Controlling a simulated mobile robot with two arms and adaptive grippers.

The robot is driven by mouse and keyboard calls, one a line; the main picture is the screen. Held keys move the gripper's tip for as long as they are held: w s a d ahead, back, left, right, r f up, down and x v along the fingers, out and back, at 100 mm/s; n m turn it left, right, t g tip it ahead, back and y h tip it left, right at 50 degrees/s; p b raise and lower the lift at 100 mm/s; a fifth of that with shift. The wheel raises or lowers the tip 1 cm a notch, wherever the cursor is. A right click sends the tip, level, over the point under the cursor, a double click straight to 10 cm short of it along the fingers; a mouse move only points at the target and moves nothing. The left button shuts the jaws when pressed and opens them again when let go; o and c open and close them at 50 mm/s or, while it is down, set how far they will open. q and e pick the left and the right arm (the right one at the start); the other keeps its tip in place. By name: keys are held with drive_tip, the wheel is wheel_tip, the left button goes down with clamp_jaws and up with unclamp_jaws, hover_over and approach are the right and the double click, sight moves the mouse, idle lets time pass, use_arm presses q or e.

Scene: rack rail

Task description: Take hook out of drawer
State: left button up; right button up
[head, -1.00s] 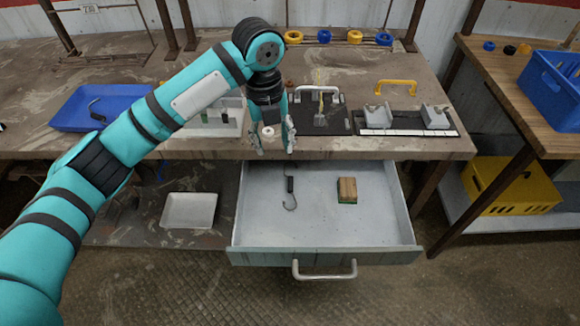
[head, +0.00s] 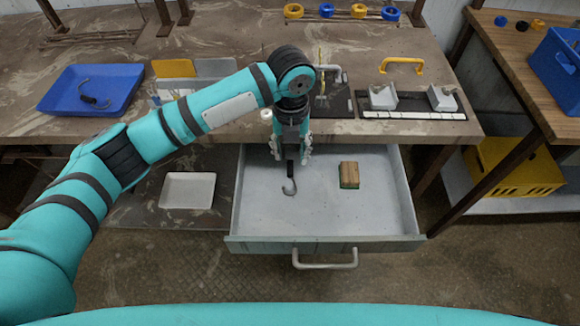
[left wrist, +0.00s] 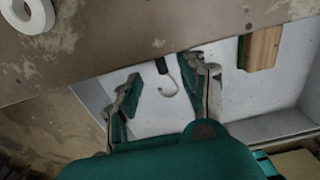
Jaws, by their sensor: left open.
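The drawer (head: 330,222) below the workbench is pulled open. My right gripper is not in view.
A wooden block with a green base (head: 349,174) lies in the drawer to the right of the hook. The bench edge (head: 400,132) overhangs the drawer's back. A blue tray (head: 70,100) holding another dark hook is at the bench's left. A white tray (head: 187,190) sits left of the drawer.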

sight(290, 167)
use_arm(q)
drive_tip(key=shift+f, duration=2.7)
clamp_jaws()
